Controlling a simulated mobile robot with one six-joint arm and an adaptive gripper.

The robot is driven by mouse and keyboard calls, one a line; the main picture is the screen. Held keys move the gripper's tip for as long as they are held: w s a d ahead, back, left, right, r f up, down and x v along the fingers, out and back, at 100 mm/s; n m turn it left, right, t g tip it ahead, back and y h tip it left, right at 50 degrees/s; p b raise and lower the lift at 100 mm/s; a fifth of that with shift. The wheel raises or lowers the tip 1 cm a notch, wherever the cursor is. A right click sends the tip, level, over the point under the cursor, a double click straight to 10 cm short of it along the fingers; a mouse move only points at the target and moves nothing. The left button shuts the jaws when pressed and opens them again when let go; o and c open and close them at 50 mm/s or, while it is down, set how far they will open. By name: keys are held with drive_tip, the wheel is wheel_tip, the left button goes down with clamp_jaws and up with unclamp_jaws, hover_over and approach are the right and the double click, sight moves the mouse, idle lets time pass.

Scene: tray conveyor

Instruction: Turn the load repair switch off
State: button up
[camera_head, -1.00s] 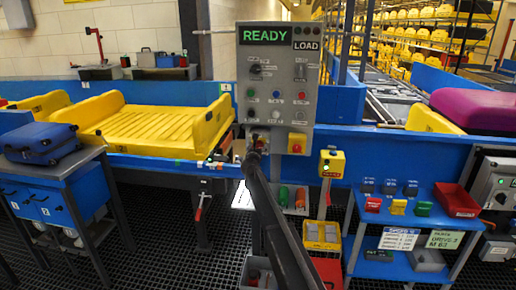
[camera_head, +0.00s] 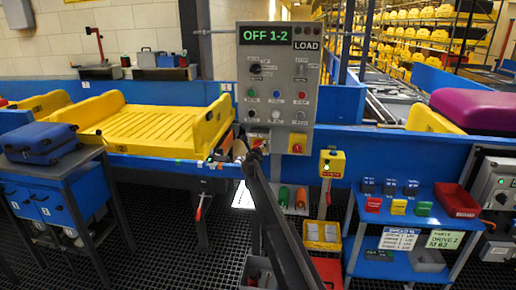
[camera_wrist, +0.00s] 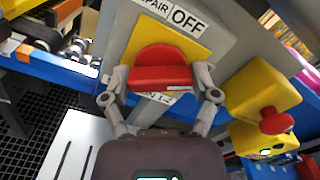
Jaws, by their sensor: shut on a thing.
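The load repair switch (camera_wrist: 162,68) is a red rotary handle on a yellow plate (camera_wrist: 198,50) in the wrist view. A label above it (camera_wrist: 186,18) reads "...PAIR" and "OFF"; another label below is partly covered. The handle's bar lies roughly level in this view. My gripper (camera_wrist: 160,82) has one finger at each end of the bar and is shut on it. In the head view, my arm reaches the underside of the grey control panel (camera_head: 279,105) and hides the switch.
A yellow box with a red mushroom button (camera_wrist: 265,100) sits close right of the switch in the wrist view. A blue cart (camera_head: 385,225) with small parts stands right of my arm. A yellow tray (camera_head: 150,125) lies on the conveyor at left.

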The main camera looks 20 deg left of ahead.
drive_tip(key=n, duration=0.6)
drive_tip(key=shift+w, duration=0.15)
drive_tip(key=n, duration=0.5)
drive_tip(key=shift+a+n, duration=0.1)
drive_tip(key=shift+n, duration=0.2)
drive_tip(key=o, duration=1)
drive_tip(key=shift+s, duration=0.2)
drive_tip(key=v, duration=1.1)
drive_tip(key=shift+s, duration=0.4)
